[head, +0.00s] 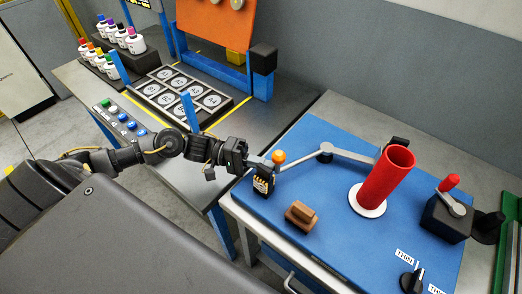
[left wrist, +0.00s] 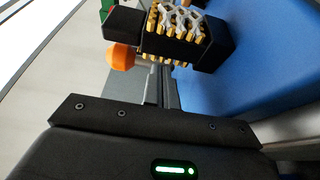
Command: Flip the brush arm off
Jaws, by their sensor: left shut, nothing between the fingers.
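The brush arm (head: 345,154) is a grey bar over the blue board (head: 325,215). An orange ball knob (head: 278,157) and a black brush head (head: 262,187) with yellow bristles are at its left end, by the board's left edge. My left gripper (head: 262,163) is shut and empty, just left of the orange knob; I cannot tell whether it touches. In the left wrist view the brush head (left wrist: 222,45) shows its golden bristles, the orange knob (left wrist: 120,57) is beside it, and the shut fingers (left wrist: 164,85) point toward them. My right gripper is out of view.
On the blue board stand a red tube (head: 387,180) on a white disc, a brown block (head: 301,215), a black box with a red-handled crank (head: 447,217), and a black knob (head: 411,279). Bottles and a tray of discs (head: 186,90) are on the grey table behind.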

